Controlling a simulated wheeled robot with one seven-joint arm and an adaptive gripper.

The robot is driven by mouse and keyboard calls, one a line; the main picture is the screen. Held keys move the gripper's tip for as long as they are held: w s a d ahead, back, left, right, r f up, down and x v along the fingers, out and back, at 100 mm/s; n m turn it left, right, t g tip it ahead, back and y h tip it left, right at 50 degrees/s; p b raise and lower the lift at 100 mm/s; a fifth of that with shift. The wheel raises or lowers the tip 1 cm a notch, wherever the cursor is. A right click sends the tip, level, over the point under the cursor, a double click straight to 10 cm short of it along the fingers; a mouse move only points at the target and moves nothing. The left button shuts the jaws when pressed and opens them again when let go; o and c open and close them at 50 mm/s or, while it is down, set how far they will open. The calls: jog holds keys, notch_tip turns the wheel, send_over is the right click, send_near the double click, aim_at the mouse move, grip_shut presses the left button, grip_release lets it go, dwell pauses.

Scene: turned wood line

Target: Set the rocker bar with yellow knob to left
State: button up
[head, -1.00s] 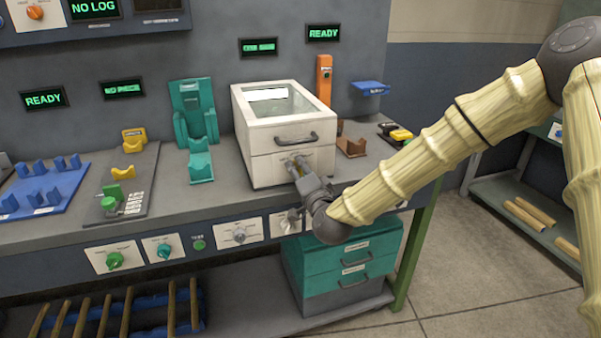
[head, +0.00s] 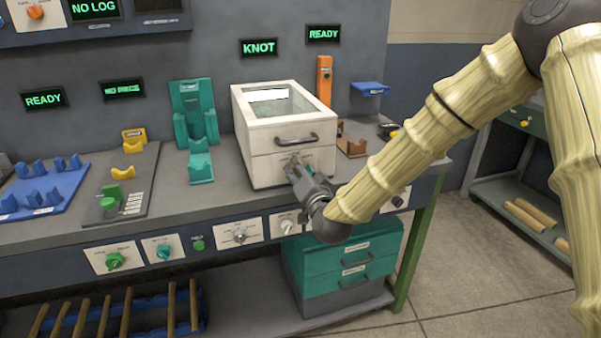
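My gripper (head: 295,163) is at the lower front panel of the white box (head: 262,168), below its dark handle. The fingers cover part of this panel, and a small pale label (head: 287,160) shows beside them. I cannot make out a rocker bar with a yellow knob there; the fingers may hide it. Whether they touch the panel or are shut is too small to tell. A small yellow knob (head: 524,123) shows on the green bench at the far right, but I cannot tell that it belongs to a rocker bar.
A display (head: 258,48) above the box reads KNOT. Knobs, including a green one (head: 115,261), line the bench front. Teal drawers (head: 340,268) stand below. A teal holder (head: 195,115) and an orange post (head: 324,80) flank the box.

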jog(key=shift+f, duration=0.15)
dwell(0.5)
jog(key=o, duration=1)
jog(key=shift+o, duration=0.2)
jog(key=shift+s, duration=0.1)
jog(key=v, duration=1.1)
jog(key=shift+s+d, duration=0.2)
jog(key=shift+s, duration=0.15)
